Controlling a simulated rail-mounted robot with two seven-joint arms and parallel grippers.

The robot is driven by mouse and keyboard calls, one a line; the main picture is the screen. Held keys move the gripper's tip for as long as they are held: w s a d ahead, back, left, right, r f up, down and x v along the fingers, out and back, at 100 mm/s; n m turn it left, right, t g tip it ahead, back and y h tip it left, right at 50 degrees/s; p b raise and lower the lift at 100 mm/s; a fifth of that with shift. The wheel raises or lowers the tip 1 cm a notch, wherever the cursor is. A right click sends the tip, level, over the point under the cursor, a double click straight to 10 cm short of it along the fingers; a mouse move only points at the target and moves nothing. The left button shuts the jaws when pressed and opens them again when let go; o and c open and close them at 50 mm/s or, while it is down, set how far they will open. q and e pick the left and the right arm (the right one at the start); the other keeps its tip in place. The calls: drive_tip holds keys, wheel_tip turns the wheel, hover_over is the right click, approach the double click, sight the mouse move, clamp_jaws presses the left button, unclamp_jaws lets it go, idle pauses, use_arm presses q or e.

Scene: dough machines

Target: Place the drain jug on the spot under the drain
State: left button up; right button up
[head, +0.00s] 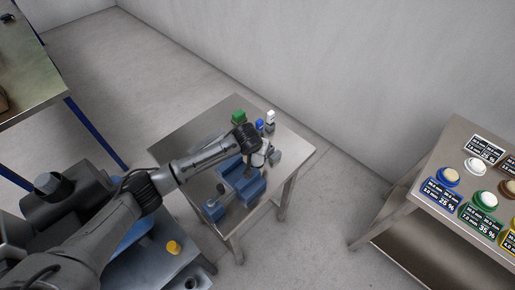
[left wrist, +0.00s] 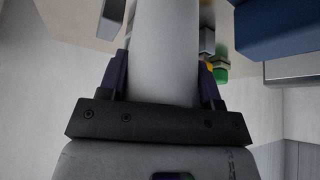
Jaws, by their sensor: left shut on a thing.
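My left gripper (left wrist: 160,90) is shut on a smooth pale grey cylinder (left wrist: 165,45), which I take to be the drain jug. Its ends run out of sight in the left wrist view, and no handle shows. In the head view my left arm reaches over the small steel table, with the wrist near the back of the blue machine (head: 240,186). The gripper and held jug are mostly hidden there. The blue machine also shows in the left wrist view (left wrist: 275,28). I cannot make out the drain or the spot under it. My right gripper is not in view.
Bottles with a green cap (head: 239,116), a blue cap (head: 259,125) and a white cap (head: 270,117) stand behind the machine. The steel table (head: 185,135) has bare room at its left.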

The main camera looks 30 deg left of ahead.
use_arm(q)
drive_tip(key=shift+f, duration=0.35)
drive_tip(key=o, duration=0.9)
drive_tip(key=shift+r, duration=0.1)
